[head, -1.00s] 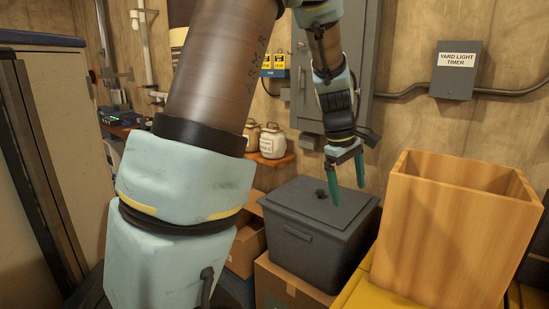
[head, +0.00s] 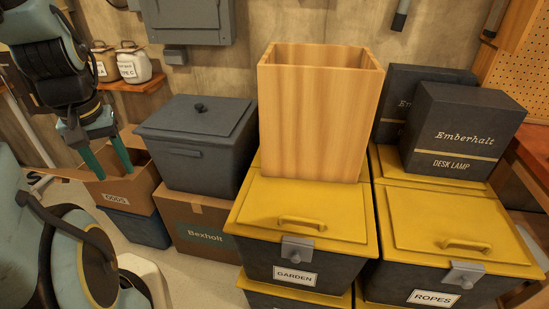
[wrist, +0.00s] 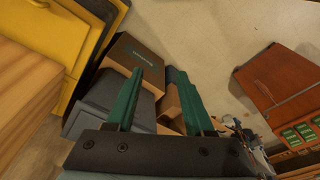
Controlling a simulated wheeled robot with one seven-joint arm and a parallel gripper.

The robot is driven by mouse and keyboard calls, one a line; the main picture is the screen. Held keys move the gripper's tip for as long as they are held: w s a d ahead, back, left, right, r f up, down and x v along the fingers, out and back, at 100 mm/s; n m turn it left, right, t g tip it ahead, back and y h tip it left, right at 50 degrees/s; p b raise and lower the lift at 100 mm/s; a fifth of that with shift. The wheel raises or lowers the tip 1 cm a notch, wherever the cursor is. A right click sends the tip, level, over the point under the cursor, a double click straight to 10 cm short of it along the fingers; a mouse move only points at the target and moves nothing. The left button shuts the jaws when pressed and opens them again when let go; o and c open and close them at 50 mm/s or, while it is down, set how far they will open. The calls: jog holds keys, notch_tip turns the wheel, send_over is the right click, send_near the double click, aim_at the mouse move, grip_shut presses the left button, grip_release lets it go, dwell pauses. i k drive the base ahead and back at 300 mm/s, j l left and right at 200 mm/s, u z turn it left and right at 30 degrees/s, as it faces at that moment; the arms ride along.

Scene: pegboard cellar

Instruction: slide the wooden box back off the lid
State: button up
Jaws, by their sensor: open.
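The wooden box (head: 315,115) is tall, pale and open at the top. It stands upright on the back part of the yellow lid (head: 265,215) of the bin labelled GARDEN, with the lid's front part and handle (head: 302,222) bare. In the wrist view the box (wrist: 22,100) shows at the left edge, beside a yellow lid (wrist: 52,30). My gripper (head: 114,174) is open and empty at the left of the head view, well left of the box and apart from it. Its two green fingers also show spread in the wrist view (wrist: 160,72).
A grey lidded bin (head: 205,150) on a cardboard box (head: 195,222) stands between my gripper and the wooden box. Black desk lamp boxes (head: 462,130) stand on the ROPES bin (head: 445,235) at the right. A grey wall cabinet (head: 185,20) hangs behind.

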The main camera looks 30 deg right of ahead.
aim_at(318, 104)
jog(key=u, duration=0.4)
jog(key=l+u, duration=0.1)
jog(key=u, duration=0.25)
jog(key=k+u, duration=0.1)
jog(key=u, duration=0.3)
jog(key=k+l, duration=0.4)
jog(key=k, duration=0.15)
jog(key=k+l, duration=0.4)
jog(key=k, duration=0.2)
